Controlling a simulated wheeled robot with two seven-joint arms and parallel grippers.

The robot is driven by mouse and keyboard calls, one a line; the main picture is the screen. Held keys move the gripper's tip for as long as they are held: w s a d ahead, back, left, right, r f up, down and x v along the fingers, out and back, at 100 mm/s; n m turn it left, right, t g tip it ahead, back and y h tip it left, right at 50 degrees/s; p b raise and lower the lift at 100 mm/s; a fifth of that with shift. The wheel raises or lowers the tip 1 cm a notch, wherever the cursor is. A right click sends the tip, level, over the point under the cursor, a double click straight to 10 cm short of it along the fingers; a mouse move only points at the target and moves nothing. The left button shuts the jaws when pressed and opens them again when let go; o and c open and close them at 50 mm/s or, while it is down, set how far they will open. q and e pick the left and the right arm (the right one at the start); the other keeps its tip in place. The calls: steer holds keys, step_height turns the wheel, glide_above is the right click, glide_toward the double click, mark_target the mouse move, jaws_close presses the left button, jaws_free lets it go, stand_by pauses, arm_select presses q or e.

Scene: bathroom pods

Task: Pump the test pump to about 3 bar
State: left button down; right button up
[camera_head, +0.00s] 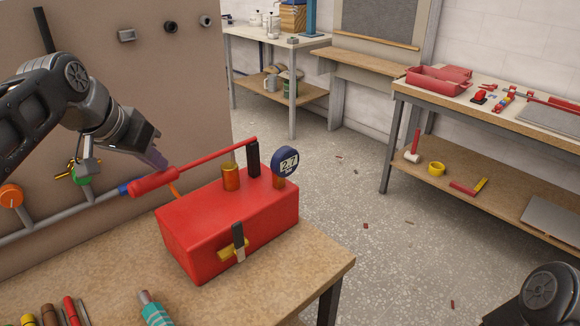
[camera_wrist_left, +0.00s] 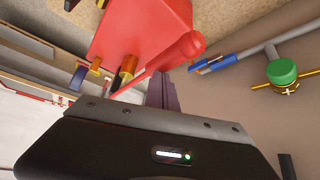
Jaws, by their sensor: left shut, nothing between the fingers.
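The test pump (camera_head: 228,228) is a red box on the wooden bench, with a blue round gauge (camera_head: 286,160) whose display reads 2.7. Its red lever (camera_head: 205,158) runs left from a black post (camera_head: 253,158) to a thick red grip (camera_head: 153,183), held low and nearly level. My left gripper (camera_head: 157,160) is shut and empty, just above the grip; I cannot tell whether it touches. In the left wrist view, its fingers (camera_wrist_left: 160,92) show beside the lever and the red grip (camera_wrist_left: 187,46). A yellow valve with a black handle (camera_head: 238,242) sits on the pump's front. My right gripper is out of view.
A wall panel behind carries a grey pipe (camera_head: 100,197) with an orange knob (camera_head: 10,196) and a green knob (camera_head: 82,174). Several hand tools (camera_head: 50,314) and a teal-striped tool (camera_head: 155,312) lie at the bench's front. The bench right of the pump is clear.

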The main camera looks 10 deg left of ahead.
arm_select(q)
step_height(320, 180, up, 10)
steer(key=p, duration=0.8)
steer(key=shift+r, duration=0.15)
stand_by(0.7)
stand_by(1.1)
step_height(320, 180, down, 7)
steer(key=b, duration=0.5)
steer(key=shift+r+b, duration=0.1)
steer(key=shift+b, duration=0.3)
step_height(320, 180, up, 7)
steer(key=p, duration=0.6)
